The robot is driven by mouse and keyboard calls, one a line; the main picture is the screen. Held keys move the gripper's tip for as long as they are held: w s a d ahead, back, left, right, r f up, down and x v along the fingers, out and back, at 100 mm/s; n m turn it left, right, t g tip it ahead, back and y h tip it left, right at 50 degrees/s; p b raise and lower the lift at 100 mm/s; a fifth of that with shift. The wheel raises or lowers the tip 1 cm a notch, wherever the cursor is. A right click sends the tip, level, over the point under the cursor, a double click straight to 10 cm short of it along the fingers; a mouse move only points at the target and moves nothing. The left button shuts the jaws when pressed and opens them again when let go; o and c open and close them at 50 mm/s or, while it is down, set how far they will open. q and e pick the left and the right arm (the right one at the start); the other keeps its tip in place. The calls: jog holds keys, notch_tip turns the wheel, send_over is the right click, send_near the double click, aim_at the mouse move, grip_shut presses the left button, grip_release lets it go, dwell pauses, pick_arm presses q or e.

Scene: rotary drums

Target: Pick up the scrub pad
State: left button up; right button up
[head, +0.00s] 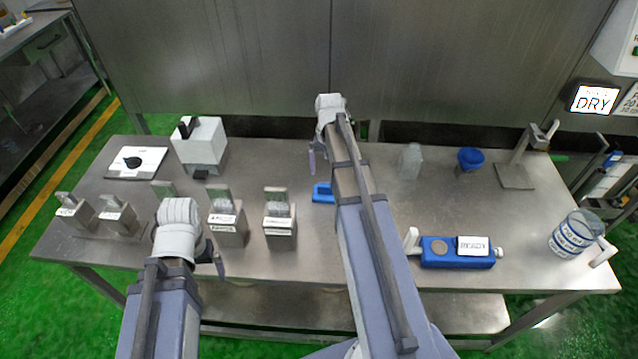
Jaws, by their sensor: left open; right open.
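A small blue block with a raised grip (322,195), which looks like the scrub pad, lies mid-table, partly hidden behind my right arm. My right gripper (311,162) hangs beyond it, a little up and left in the picture; only a slim finger shows beside the white wrist. My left gripper (219,265) is near the table's front, left of the pad and well apart from it; my wrist hides most of it. Both grippers are open, and I see nothing held in either.
Labelled metal blocks (227,232) stand on the left half of the steel table (300,163). A white box (200,150) stands behind them. At right are a blue labelled device (433,262), a blue cup (468,168), a clear block (410,162), a metal stand (515,177) and a labelled can (572,238).

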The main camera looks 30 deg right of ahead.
aim_at(327, 185)
jog(key=shift+a+f+b, duration=0.15)
jog(key=shift+f+b, duration=0.1)
jog(key=shift+b, duration=0.05)
notch_tip(327, 185, down, 2)
jog(key=shift+f+b, duration=0.1)
jog(key=shift+b, duration=0.95)
notch_tip(327, 185, down, 5)
jog(key=b, duration=0.5)
jog(key=shift+s+a+f, duration=0.1)
jog(key=shift+s, duration=0.05)
jog(key=c, duration=1.3)
